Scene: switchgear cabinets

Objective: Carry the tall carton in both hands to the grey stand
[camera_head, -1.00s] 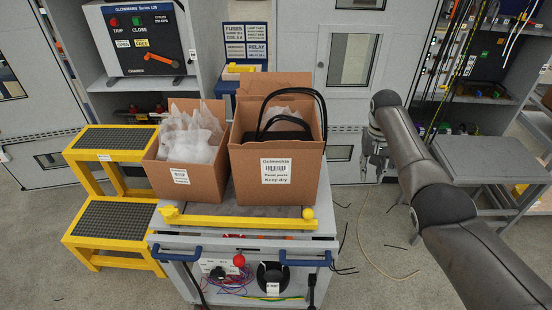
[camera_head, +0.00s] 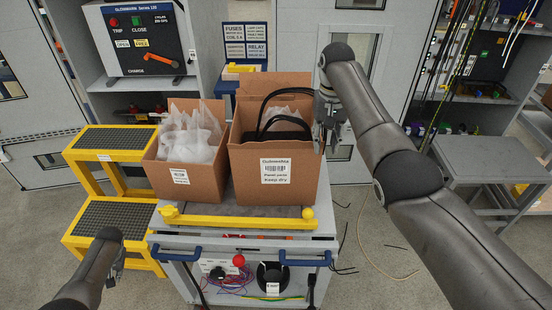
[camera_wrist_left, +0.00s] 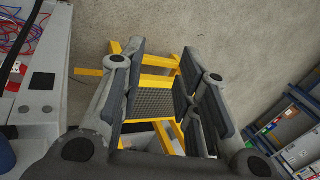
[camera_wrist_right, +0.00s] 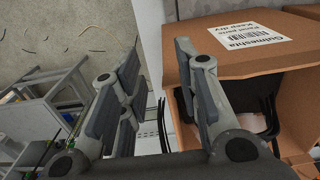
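The tall carton (camera_head: 276,175) is brown, open-topped and labelled. It stands upright on the right of a grey cart, with black cable loops (camera_head: 290,103) over its rim. The grey stand (camera_head: 484,160) is at the right, its top bare. My right gripper (camera_head: 328,130) is just right of the carton's right wall. In the right wrist view it is open (camera_wrist_right: 157,62), with nothing between its fingers and the carton (camera_wrist_right: 240,48) beside one finger. My left gripper (camera_head: 117,268) is low at the left, away from the carton. In the left wrist view it is open and empty (camera_wrist_left: 162,62).
A lower carton (camera_head: 170,182) with clear wrap touches or nearly touches the tall carton's left. The cart (camera_head: 245,228) has a yellow front bar (camera_head: 235,222) and blue handles. A yellow step stool (camera_head: 108,220) stands left. Cables (camera_head: 370,250) lie on the floor between cart and stand.

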